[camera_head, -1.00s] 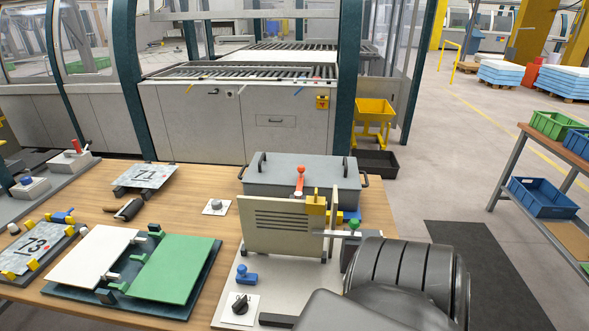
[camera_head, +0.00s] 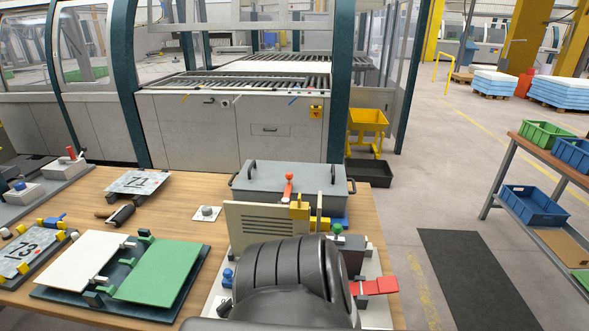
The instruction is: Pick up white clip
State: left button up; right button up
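No piece stands out clearly as the white clip. Small light-coloured clip-like parts (camera_head: 128,245) sit at the edge of the white plate (camera_head: 80,258), beside the green plate (camera_head: 158,270). One of my dark arm links fills the lower middle and covers part of the beige-panel fixture (camera_head: 245,217). Neither of my grippers is in view.
A grey lidded box (camera_head: 290,178) stands at the back of the wooden table. A numbered plate (camera_head: 138,182) and a white-based knob (camera_head: 207,213) lie to its left. A red block (camera_head: 375,286) sits at the right edge. A rack with blue bins (camera_head: 535,205) is at right.

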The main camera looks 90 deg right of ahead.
aim_at(368, 247)
jog(key=z, duration=0.05)
jog(key=k, duration=1)
jog(key=z, duration=1.5)
